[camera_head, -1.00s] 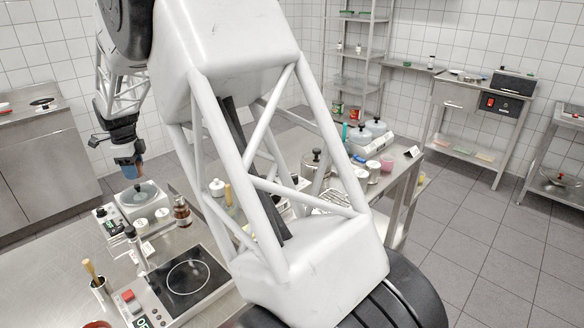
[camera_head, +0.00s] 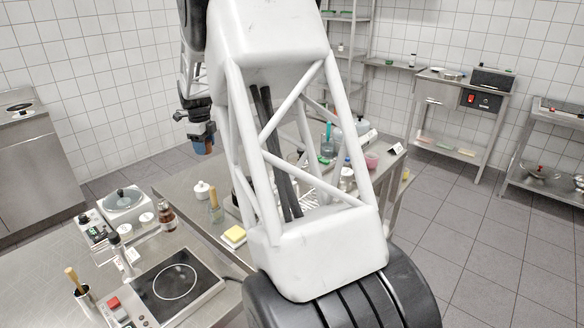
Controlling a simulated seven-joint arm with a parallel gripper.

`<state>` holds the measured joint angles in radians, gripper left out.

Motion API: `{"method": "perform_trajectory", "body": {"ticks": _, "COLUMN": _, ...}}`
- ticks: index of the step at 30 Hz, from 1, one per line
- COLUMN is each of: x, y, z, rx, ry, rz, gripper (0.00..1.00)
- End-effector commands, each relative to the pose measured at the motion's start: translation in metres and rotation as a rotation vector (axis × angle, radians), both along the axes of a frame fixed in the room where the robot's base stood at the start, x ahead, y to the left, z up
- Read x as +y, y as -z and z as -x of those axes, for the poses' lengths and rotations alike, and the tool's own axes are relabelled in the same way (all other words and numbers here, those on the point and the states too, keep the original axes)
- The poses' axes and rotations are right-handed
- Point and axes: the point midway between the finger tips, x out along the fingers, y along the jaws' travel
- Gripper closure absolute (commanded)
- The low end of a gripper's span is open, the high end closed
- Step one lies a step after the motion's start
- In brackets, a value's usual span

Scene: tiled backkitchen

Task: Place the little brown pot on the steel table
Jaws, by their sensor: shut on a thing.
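My gripper (camera_head: 202,138) hangs in the air left of centre, pointing down. It is shut on the little brown pot (camera_head: 206,149), which shows small and partly covered under the fingers. The pot is apart from any surface. A steel table (camera_head: 172,188) with kitchenware on it spreads below and to the right of the gripper. I cannot tell which of the steel surfaces here is the one named. My white lattice arm hides much of the middle of this table.
A hotplate (camera_head: 177,281), a scale (camera_head: 123,203), a brown bottle (camera_head: 166,216) and a white lidded jar (camera_head: 202,190) stand near. A yellow sponge (camera_head: 233,236) lies on the table. A steel cabinet (camera_head: 35,160) is at left and a side table (camera_head: 458,100) at back right.

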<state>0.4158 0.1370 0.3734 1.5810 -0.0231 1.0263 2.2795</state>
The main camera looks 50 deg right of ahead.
Motion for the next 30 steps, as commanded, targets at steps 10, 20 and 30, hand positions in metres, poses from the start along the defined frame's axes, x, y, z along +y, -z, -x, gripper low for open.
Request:
{"method": "perform_trajectory", "body": {"ticks": 10, "x": -0.059, "y": 0.0, "z": 0.026, "rx": 0.0, "ry": 0.112, "rz": 0.0, "gripper": 1.0}}
{"method": "perform_trajectory", "body": {"ticks": 20, "x": -0.075, "y": 0.016, "z": 0.034, "rx": 0.002, "ry": 0.144, "rz": -0.001, "gripper": 1.0}}
{"method": "perform_trajectory", "body": {"ticks": 30, "x": -0.075, "y": 0.048, "z": 0.034, "rx": 0.0, "ry": 0.144, "rz": 0.0, "gripper": 1.0}}
